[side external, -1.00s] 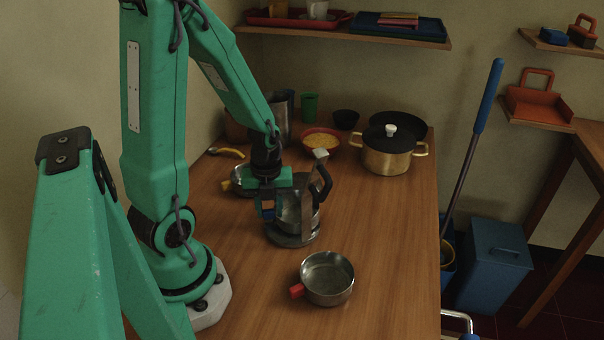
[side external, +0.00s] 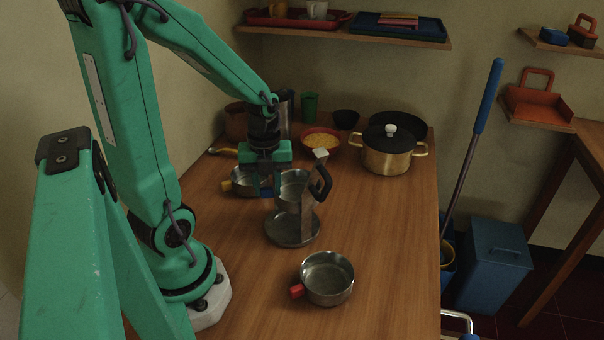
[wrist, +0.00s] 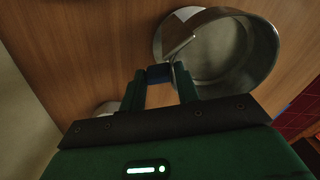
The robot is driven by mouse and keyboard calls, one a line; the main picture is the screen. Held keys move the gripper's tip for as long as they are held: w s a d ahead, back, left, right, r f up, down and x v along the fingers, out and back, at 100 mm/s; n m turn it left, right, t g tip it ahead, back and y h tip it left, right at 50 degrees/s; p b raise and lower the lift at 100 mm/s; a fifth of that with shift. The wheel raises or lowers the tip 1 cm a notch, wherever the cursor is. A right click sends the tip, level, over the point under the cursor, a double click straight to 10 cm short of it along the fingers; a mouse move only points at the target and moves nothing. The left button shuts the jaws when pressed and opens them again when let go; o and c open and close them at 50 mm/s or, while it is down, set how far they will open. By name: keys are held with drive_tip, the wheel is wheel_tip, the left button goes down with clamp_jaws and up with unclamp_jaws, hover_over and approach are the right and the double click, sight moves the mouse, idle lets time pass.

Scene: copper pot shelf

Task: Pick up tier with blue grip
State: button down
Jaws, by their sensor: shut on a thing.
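My gripper (side external: 267,188) is shut on the blue grip of a round steel tier (side external: 293,187). In the wrist view the blue grip (wrist: 159,73) sits between the fingertips, with the steel tier (wrist: 235,55) just beyond it. The tier is raised above a round steel base (side external: 290,233), with a visible gap below it. A steel upright (side external: 307,212) with a black handle (side external: 322,182) rises from the base and partly hides the tier's right side.
A steel tier with a red grip (side external: 327,279) stands in front. Another with a yellow grip (side external: 243,183) is behind my gripper. A brass pot (side external: 388,155) and a bowl of yellow food (side external: 321,141) stand farther back. The table's right side is clear.

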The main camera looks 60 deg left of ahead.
drive_tip(key=shift+r, duration=1.6)
drive_tip(key=shift+r, duration=0.5)
wheel_tip(320, 180, up, 8)
drive_tip(key=s+g, duration=0.1)
drive_tip(key=s, duration=0.1)
drive_tip(key=shift+d+n, duration=0.3)
drive_tip(key=shift+d, duration=0.1)
drive_tip(key=shift+w+f, duration=0.1)
drive_tip(key=shift+f, duration=0.1)
drive_tip(key=shift+f, duration=9)
